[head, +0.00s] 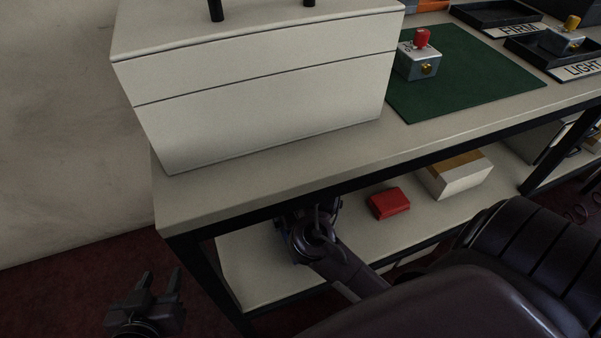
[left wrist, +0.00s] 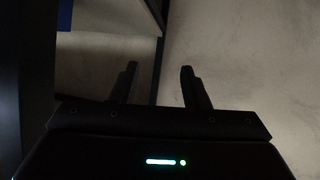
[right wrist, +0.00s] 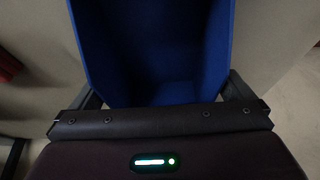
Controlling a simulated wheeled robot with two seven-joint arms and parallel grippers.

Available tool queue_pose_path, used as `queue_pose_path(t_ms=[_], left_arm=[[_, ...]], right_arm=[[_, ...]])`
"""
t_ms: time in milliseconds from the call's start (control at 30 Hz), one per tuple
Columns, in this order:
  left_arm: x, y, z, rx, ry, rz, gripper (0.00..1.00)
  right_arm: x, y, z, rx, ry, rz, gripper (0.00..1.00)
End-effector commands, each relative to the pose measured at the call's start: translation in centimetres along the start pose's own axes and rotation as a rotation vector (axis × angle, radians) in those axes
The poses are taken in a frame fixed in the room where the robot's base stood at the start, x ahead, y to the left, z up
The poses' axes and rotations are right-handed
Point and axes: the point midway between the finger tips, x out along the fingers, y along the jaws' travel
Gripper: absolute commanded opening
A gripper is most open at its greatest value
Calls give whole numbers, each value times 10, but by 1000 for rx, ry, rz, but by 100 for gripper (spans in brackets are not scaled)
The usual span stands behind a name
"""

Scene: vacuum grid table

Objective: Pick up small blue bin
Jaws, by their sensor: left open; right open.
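The blue bin (right wrist: 155,45) fills the upper middle of the right wrist view, its hollow inside facing the camera. My right gripper (right wrist: 162,92) is open, with one finger on each side of the bin; I cannot tell whether they touch it. In the head view my right wrist (head: 312,238) reaches in under the tabletop edge at the lower shelf, and the bin is hidden there. My left gripper (head: 158,285) is open and empty, low at the left over the floor, beside the table. Its two fingers also show in the left wrist view (left wrist: 158,75).
The lower shelf (head: 275,275) holds a red box (head: 388,203) and a cardboard-coloured box (head: 455,175) right of my wrist. The tabletop (head: 230,180) with its dark front edge is above my right arm. A large white case (head: 250,95) and a green mat (head: 465,80) are on top.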

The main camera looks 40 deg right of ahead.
Motion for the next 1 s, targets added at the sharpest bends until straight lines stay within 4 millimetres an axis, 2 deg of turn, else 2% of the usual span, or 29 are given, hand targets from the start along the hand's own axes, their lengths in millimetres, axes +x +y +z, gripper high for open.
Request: queue_pose_path(t_ms=[200, 300, 467, 667, 700, 933, 1000], left_arm=[[-1, -3, -46, 9, 205, -7, 41], [-4, -4, -61, 12, 272, -8, 41], [-6, -5, -73, 15, 324, -10, 41], [-7, -5, -74, 15, 328, -10, 41], [-7, -5, -74, 15, 328, -10, 41], [-7, -4, -74, 15, 327, -9, 41], [-7, -4, -74, 15, 327, -9, 41]], right_arm=[[9, 0, 1, 1, 0, -1, 100], [11, 0, 0, 1, 0, -1, 100], [12, 0, 0, 1, 0, 0, 100], [12, 0, 0, 0, 0, 0, 100], [12, 0, 0, 0, 0, 0, 99], [12, 0, 0, 0, 0, 0, 69], [12, 0, 0, 0, 0, 0, 66]])
